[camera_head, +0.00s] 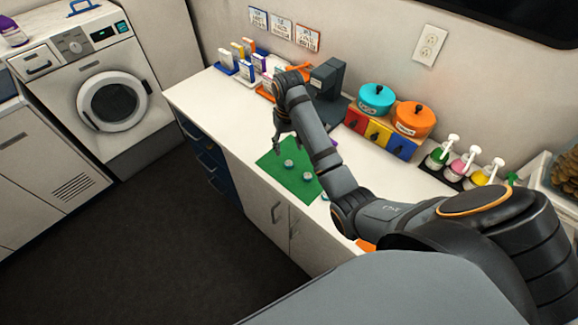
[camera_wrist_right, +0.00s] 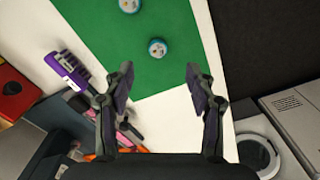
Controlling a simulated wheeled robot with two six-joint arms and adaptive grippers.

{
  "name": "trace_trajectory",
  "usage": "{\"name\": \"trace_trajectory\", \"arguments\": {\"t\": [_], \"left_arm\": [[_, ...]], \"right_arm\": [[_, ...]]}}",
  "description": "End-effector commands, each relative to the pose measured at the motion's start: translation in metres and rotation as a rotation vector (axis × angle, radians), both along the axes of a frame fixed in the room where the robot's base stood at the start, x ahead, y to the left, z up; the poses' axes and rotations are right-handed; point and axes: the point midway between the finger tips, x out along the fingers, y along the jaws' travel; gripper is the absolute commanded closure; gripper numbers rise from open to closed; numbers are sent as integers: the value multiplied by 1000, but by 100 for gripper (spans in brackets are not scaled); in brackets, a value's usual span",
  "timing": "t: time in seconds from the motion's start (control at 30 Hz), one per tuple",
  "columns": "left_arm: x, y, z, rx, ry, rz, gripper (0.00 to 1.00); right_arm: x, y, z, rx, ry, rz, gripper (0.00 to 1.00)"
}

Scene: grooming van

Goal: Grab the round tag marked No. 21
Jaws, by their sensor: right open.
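Two small round tags with teal rims and pale faces lie on the green mat. The nearer one is in the right wrist view (camera_wrist_right: 157,48) and in the head view (camera_head: 289,163). The other is at the wrist view's top edge (camera_wrist_right: 130,6) and in the head view (camera_head: 308,175). Their markings are too small to read, so I cannot tell which is No. 21. My right gripper (camera_head: 281,142) is above the counter by the mat's far edge. In the wrist view its two fingers (camera_wrist_right: 158,88) are apart with nothing between them. My left gripper is out of view.
The green mat (camera_wrist_right: 180,18) lies on the white counter (camera_head: 215,100). A purple brush (camera_wrist_right: 66,70) lies beside it. Coloured drawers (camera_head: 378,132) with two pots, pump bottles (camera_head: 467,165) and small boxes (camera_head: 247,70) stand along the wall. A washing machine (camera_head: 105,75) stands left.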

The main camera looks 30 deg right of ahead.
Motion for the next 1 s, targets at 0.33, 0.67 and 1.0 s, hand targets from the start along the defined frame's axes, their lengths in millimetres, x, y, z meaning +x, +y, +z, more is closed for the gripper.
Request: {"name": "trace_trajectory", "arguments": {"t": [0.33, 0.67, 1.0], "left_arm": [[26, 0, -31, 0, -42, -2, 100], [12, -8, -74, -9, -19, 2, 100], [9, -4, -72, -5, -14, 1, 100]], "right_arm": [[0, -1, -34, -1, -1, 0, 44], [-3, 0, -83, -1, -1, 0, 44], [-3, 0, -83, -1, -1, 0, 57]]}}
